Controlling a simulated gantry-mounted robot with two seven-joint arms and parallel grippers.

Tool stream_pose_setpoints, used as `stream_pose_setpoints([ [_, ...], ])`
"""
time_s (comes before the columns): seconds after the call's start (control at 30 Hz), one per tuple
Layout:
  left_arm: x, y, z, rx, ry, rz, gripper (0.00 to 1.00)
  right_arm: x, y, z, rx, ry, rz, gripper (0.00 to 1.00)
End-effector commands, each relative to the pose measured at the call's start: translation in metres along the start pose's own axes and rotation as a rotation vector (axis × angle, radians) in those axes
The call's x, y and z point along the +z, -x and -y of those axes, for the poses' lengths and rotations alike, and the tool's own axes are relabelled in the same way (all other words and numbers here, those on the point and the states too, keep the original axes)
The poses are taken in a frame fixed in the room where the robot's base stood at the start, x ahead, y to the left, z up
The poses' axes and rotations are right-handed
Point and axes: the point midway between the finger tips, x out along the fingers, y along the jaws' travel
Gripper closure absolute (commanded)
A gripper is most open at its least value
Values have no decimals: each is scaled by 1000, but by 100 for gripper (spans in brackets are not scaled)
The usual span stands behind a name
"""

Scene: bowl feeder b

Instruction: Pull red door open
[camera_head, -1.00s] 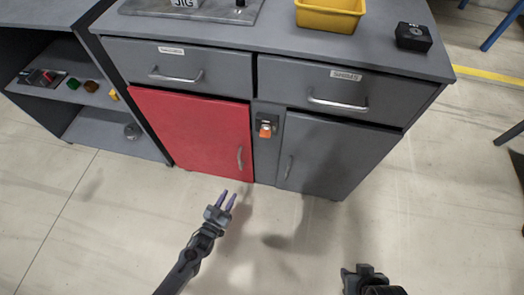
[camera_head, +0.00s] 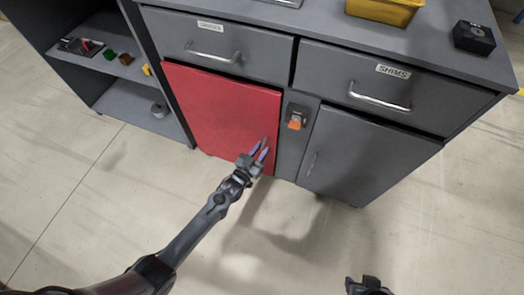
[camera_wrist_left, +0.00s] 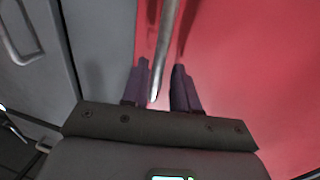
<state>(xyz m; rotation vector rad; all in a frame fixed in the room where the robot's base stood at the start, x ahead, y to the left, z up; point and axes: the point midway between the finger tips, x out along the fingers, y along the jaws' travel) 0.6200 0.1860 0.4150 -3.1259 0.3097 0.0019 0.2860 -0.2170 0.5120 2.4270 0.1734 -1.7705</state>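The red door (camera_head: 220,112) is shut flush in the grey cabinet, left of the grey door. My left gripper (camera_head: 262,149) is in front of its lower right part, where the door's handle is hidden behind the fingers in the head view. In the left wrist view the metal handle (camera_wrist_left: 166,40) runs down between the two purple fingers of my left gripper (camera_wrist_left: 160,88), against the red door (camera_wrist_left: 250,70). The fingers are open, with gaps beside the handle. My right gripper (camera_head: 366,284) is low at the bottom edge, away from the cabinet; its fingers are unclear.
An orange-and-black latch or lock (camera_head: 296,120) sits on the post right of the red door. The grey door (camera_head: 355,150) and two drawers with bar handles are shut. An open shelf unit (camera_head: 110,75) stands at left. The floor (camera_head: 110,200) before the door is clear.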

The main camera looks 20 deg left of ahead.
Motion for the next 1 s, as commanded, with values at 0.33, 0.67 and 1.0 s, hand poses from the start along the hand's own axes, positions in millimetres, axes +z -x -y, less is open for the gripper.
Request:
stream_pose_setpoints([
  [0.33, -1, -7, -1, 1, 1, 0, 71, 0, -3, 1, -3, -4, -2, 62],
  [0.67, -1, -7, 0, 0, 0, 0, 100, 0, -3, 3, -10, -12, -3, 62],
  [1.0, -1, -4, 0, 6, 0, 0, 100, -1, -1, 3, -9, -11, -4, 62],
])
